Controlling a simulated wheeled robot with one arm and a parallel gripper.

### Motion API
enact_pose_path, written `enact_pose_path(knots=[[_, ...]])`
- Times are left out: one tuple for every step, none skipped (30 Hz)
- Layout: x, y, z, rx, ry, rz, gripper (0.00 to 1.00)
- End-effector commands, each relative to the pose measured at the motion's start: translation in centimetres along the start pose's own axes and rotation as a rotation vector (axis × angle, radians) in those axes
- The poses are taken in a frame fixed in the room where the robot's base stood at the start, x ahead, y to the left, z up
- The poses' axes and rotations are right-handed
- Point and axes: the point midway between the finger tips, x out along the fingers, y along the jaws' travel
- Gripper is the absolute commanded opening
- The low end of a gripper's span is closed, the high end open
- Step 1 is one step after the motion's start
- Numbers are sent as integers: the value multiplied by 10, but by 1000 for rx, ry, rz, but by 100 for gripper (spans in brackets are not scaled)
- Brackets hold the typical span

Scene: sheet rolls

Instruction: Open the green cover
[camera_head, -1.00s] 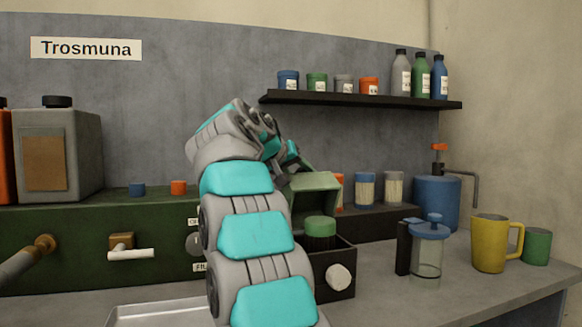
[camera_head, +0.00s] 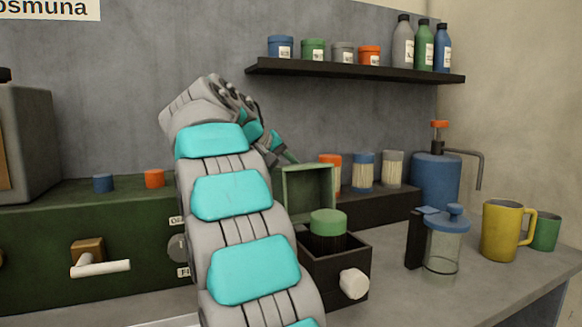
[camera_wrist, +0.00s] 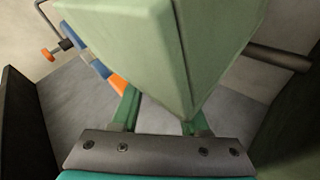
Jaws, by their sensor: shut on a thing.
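The green cover (camera_head: 308,192) stands raised, nearly upright, at the back of a dark box (camera_head: 335,270), with its hollow inner side facing me. Inside the box is a round green-topped jar (camera_head: 328,222). My gripper (camera_head: 290,157) is at the cover's upper left edge, partly hidden by my arm in the head view. In the wrist view the cover (camera_wrist: 150,45) fills the upper middle, and my gripper (camera_wrist: 160,115) is shut on it, one green finger on each side.
A white knob (camera_head: 354,284) is on the box front. The blue-lidded press (camera_head: 442,245), yellow mug (camera_head: 502,232) and green cup (camera_head: 545,232) stand to the right. Several containers (camera_head: 363,172) stand behind, under a dark shelf (camera_head: 360,72). The green machine (camera_head: 90,235) is at left.

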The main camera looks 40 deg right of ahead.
Motion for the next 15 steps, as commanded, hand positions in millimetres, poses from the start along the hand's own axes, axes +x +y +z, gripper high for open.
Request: enact_pose_path(knots=[[2,-2,-1,-10,-10,-1,0],[2,-3,-1,-14,-15,-1,0],[2,-3,-1,-20,-20,-2,0],[3,-4,-2,-24,-24,-3,0],[3,-4,-2,-27,-27,-3,0],[4,-5,-2,-31,-30,-3,0],[4,-5,-2,-34,-33,-4,0],[5,-6,-2,-37,-35,-4,0],[5,-6,-2,-41,-38,-4,0],[5,-7,-2,-43,-39,-4,0],[6,-7,-2,-44,-40,-5,0],[6,-7,-2,-46,-41,-5,0],[6,-8,-2,-46,-42,-5,0],[6,-8,-2,-47,-42,-5,0],[6,-8,-2,-47,-43,-5,0]])
